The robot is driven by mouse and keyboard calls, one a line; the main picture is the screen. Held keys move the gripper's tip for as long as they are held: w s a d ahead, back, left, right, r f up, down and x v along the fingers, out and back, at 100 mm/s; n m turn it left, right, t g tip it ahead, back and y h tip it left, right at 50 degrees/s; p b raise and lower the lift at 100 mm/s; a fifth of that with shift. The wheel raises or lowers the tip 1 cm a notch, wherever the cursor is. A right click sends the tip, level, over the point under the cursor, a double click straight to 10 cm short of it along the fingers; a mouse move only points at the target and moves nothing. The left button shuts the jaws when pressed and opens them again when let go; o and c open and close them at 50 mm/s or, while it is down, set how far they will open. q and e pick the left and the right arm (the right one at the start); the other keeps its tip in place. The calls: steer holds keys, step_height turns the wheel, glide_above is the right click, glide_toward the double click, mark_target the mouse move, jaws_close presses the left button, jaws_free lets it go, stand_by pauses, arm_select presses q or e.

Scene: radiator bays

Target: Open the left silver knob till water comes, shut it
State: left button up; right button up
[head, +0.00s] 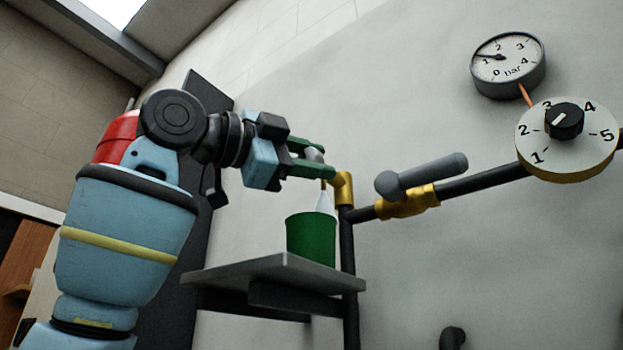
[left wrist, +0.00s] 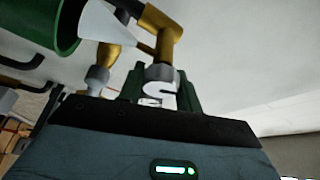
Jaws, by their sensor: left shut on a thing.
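My left gripper (head: 314,160) is shut on the silver knob (head: 314,153) of a brass tap (head: 344,188) at the top of a dark pipe. In the left wrist view the silver knob (left wrist: 160,84) sits between the green fingers. A pale cone (head: 325,203) that looks like running water widens from the brass spout down to a green cup (head: 311,240). The left wrist view shows the same pale cone (left wrist: 108,22) between the spout and the cup (left wrist: 55,20). My right gripper is not in view.
The cup stands on a grey shelf (head: 280,270). To the right, a brass valve (head: 408,203) with a grey lever (head: 425,175) sits on the pipe. A round pressure gauge (head: 508,65) and a numbered dial (head: 567,140) are further right. The wall between is bare.

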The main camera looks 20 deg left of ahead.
arm_select(q)
steer(key=o, duration=1)
steer(key=v, duration=0.7)
steer(key=shift+s+a, duration=0.3)
